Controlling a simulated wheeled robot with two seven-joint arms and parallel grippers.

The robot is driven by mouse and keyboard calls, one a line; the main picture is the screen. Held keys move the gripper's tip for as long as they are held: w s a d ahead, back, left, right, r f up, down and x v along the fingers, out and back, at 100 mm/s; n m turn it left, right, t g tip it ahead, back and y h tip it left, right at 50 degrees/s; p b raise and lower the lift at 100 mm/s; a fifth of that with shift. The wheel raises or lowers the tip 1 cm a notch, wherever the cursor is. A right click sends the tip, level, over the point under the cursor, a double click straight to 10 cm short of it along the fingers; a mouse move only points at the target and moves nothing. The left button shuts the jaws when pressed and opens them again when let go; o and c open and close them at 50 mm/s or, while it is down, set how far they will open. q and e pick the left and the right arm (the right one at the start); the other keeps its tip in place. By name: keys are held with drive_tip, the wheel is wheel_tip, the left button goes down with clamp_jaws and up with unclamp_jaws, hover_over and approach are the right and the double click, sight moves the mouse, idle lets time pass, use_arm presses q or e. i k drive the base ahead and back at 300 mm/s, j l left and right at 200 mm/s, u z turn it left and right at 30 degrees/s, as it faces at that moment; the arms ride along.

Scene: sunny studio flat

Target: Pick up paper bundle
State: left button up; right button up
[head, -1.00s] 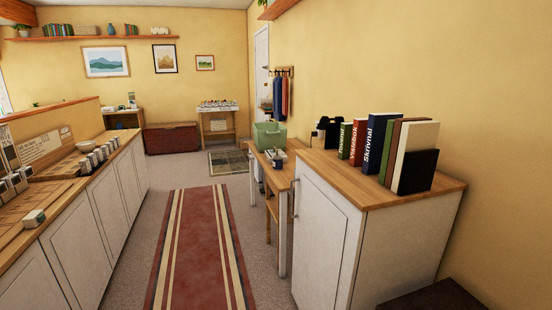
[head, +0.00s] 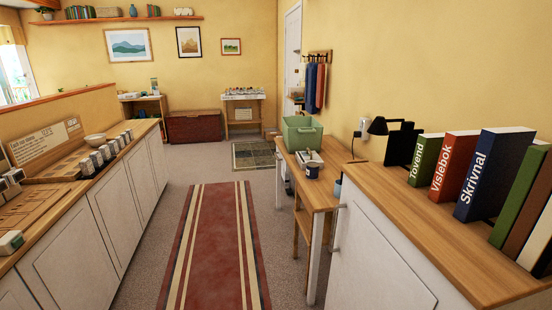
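No paper bundle can be made out for certain. A small pale stack (head: 308,158), too small to identify, lies on the wooden desk (head: 318,193) just in front of a green crate (head: 301,135). A dark blue and white mug (head: 312,171) stands at the near side of the stack. The inside of the crate is mostly hidden by its walls. Neither of my grippers is in view.
A white cabinet (head: 375,255) at right holds a row of upright books (head: 492,172). A long white counter (head: 85,235) with jars and boards runs along the left. A red striped rug (head: 213,240) lies on the clear floor between them.

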sight(302, 158)
drive_tip(key=i+j, duration=0.1)
drive_tip(key=i, duration=1.8)
drive_tip(key=l+z, duration=0.05)
drive_tip(key=l, duration=0.05)
